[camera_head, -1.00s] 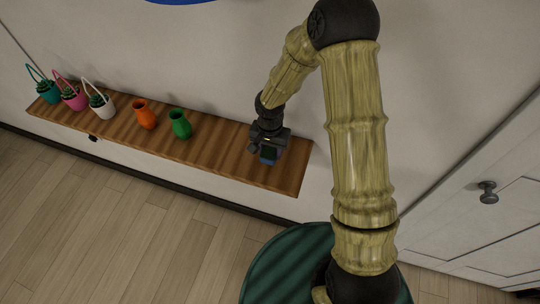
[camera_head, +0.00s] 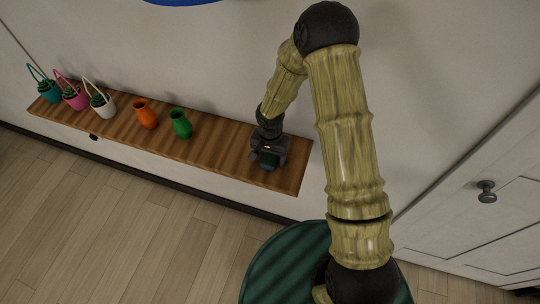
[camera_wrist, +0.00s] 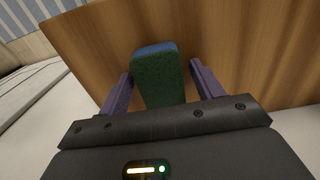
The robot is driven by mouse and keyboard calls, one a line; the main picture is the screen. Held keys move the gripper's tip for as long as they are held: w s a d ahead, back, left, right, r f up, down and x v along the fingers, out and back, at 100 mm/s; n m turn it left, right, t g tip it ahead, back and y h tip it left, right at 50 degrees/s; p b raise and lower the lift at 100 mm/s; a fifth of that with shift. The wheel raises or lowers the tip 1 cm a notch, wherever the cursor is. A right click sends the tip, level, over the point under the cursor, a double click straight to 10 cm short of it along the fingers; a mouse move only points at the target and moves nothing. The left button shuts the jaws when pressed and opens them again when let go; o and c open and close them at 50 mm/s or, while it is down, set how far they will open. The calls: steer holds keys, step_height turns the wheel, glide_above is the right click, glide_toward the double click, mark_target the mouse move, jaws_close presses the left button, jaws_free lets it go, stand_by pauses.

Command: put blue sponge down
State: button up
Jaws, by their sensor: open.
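The sponge (camera_wrist: 160,82) shows in the wrist view as a block with a blue edge and a dark green face. It stands between the two fingers of my gripper (camera_wrist: 162,72), with a gap on each side. My gripper is open around it. In the head view my gripper (camera_head: 268,152) is low over the right end of the wooden shelf (camera_head: 215,145), and a small dark part of the sponge (camera_head: 268,164) shows below it. The sponge appears to rest on the shelf, but its contact is hidden.
A green vase (camera_head: 181,124) and an orange vase (camera_head: 146,114) stand left of my gripper on the shelf. The shelf between the green vase and my gripper is clear.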

mark_target(270, 156)
steer(key=shift+r, duration=0.15)
steer(key=shift+w+r, duration=0.1)
steer(key=shift+r, duration=0.45)
step_height(270, 156, up, 11)
steer(key=b, duration=0.3)
stand_by(0.3)
steer(key=s+d+r+n+t, duration=0.1)
steer(key=s+d+r+n, duration=0.1)
steer(key=s+d, duration=0.4)
steer(key=s+d+r+n+t, duration=0.1)
steer(key=s+d+r+n, duration=0.1)
steer(key=s+d+r, duration=0.2)
steer(key=s+d, duration=0.2)
steer(key=d, duration=0.1)
steer(key=shift+s+d+r+t, duration=0.2)
steer(key=shift+d+r+t, duration=0.1)
steer(key=shift+r, duration=0.1)
